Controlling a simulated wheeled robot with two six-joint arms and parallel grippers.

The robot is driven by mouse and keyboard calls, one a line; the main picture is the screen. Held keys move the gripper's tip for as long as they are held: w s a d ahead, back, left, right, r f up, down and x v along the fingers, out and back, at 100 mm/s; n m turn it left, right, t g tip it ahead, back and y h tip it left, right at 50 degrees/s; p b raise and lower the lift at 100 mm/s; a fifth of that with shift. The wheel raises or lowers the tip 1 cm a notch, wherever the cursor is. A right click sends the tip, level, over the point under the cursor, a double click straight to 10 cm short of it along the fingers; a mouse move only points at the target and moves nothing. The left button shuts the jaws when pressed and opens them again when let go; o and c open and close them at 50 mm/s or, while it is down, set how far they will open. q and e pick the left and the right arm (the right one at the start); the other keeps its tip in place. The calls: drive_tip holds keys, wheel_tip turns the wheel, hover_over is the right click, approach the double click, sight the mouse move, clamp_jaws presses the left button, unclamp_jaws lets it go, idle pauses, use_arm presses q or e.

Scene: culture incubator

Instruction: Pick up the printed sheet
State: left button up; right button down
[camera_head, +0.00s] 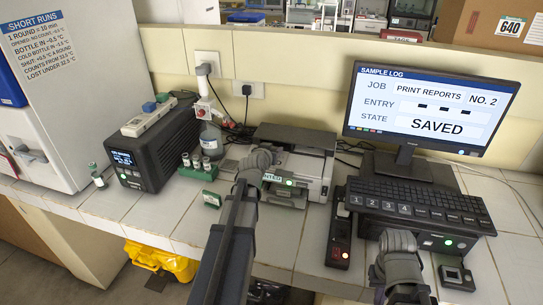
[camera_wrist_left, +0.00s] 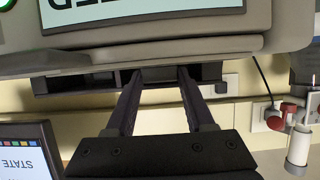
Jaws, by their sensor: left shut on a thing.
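The printer (camera_head: 313,160) stands on the tiled bench, left of the monitor. Its pale status panel (camera_head: 270,177), partly hidden in the head view, ends in "NTED" beside a green light. My left gripper (camera_wrist_left: 159,72) is at the printer, its fingers reaching to the grey front edge. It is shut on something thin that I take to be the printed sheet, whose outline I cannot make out. In the head view my left wrist (camera_head: 262,158) covers part of the printer's front. My right arm (camera_head: 398,255) stands before the keyboard; its fingers are hidden.
The monitor (camera_head: 432,105) reads "PRINT REPORTS NO. 2" and "SAVED". The keyboard (camera_head: 420,200) sits on a dark box with a green light. Several vials in a green rack (camera_head: 198,167) and a bottle (camera_head: 211,140) stand left of the printer. Bench space between printer and black strip is clear.

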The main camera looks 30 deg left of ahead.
use_arm(q)
wheel_tip(320, 180, up, 10)
drive_tip(key=p, duration=1)
drive_tip(key=shift+s, duration=0.15)
